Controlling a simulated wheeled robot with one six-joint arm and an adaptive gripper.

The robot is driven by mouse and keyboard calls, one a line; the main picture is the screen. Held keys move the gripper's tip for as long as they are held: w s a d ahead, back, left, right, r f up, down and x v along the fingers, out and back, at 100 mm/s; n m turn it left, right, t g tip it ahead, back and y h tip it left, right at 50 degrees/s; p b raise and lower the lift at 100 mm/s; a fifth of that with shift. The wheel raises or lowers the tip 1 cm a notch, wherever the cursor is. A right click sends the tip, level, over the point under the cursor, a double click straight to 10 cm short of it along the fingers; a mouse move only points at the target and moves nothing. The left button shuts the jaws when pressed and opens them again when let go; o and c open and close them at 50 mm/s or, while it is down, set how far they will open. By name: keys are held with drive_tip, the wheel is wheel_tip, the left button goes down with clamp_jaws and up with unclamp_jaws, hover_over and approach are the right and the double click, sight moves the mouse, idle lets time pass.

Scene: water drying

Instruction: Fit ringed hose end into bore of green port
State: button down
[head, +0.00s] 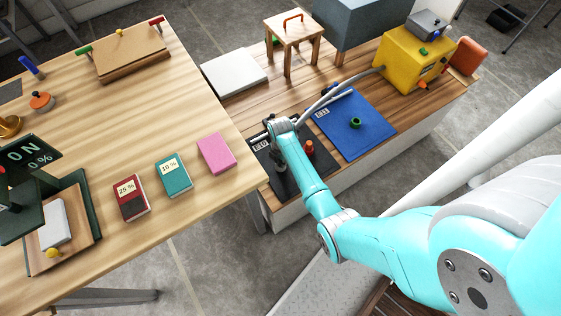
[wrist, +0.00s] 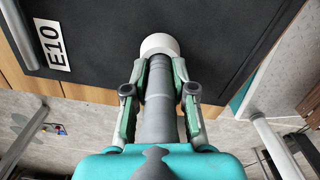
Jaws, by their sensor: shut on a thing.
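My gripper (wrist: 160,88) is shut on a grey hose (wrist: 157,118) in the wrist view, with one finger on each side. The hose end carries a pale, wide ring (wrist: 160,44), which shows beyond the fingertips over the dark mat. I cannot tell whether the ring touches the mat. In the head view, my arm largely hides the gripper and the hose end. The green port (head: 356,123) is a short upright ring on the blue mat (head: 362,142), to the right of my gripper and apart from it.
A dark mat (wrist: 105,65) labelled E10 lies beneath my gripper, with a red-orange fitting (head: 309,148) on it. A yellow machine (head: 402,62) stands at the back right, with a hose (head: 345,88) running from it. A wooden stool (head: 293,31) stands behind.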

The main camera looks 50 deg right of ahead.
drive_tip(key=shift+r, duration=0.15)
wheel_tip(320, 180, up, 10)
drive_tip(key=shift+f, duration=0.2)
idle(0.4)
